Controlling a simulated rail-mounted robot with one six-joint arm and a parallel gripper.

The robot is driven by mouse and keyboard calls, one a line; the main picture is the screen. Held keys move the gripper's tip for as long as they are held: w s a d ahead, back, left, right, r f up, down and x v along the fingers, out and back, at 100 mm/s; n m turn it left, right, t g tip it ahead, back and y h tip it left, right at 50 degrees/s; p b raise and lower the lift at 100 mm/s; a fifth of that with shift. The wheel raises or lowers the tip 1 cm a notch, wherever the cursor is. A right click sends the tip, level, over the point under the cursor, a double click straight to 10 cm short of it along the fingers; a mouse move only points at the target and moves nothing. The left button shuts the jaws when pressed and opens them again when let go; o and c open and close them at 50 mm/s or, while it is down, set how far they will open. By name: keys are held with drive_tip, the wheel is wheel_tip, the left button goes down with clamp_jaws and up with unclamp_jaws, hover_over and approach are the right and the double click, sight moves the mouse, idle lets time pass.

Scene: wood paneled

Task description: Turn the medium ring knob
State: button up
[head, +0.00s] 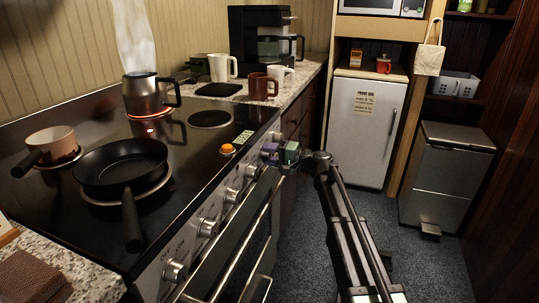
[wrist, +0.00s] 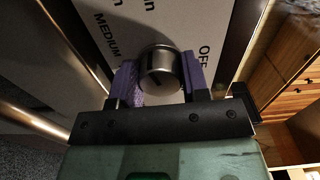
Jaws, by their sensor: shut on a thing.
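My gripper (head: 271,150) is at the far end of the stove's front panel in the head view. In the wrist view its purple fingers (wrist: 161,80) are shut on a round metal knob (wrist: 161,68), one on each side. The panel around it bears the words MEDIUM, to the left, and OFF, to the right; other lettering is cut off. In the head view my gripper hides the held knob. Other metal knobs (head: 207,227) run along the panel toward the front. A steaming metal mug-like pot (head: 148,95) stands on a glowing red burner.
A black frying pan (head: 122,163) and a small pot (head: 52,143) stand on the black cooktop (head: 187,150). A long oven handle (head: 235,238) runs below the knobs. Mugs (head: 258,86) and a coffee maker (head: 262,40) are on the counter beyond. The carpeted floor (head: 310,235) at right is open.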

drive_tip(key=n, duration=0.7)
drive_tip(key=shift+f, duration=0.1)
drive_tip(key=n, duration=0.4)
drive_tip(key=shift+n, duration=1.9)
drive_tip(key=o, duration=0.9)
drive_tip(key=shift+w, duration=0.1)
drive_tip(key=shift+o, duration=0.2)
drive_tip(key=v, duration=1.1)
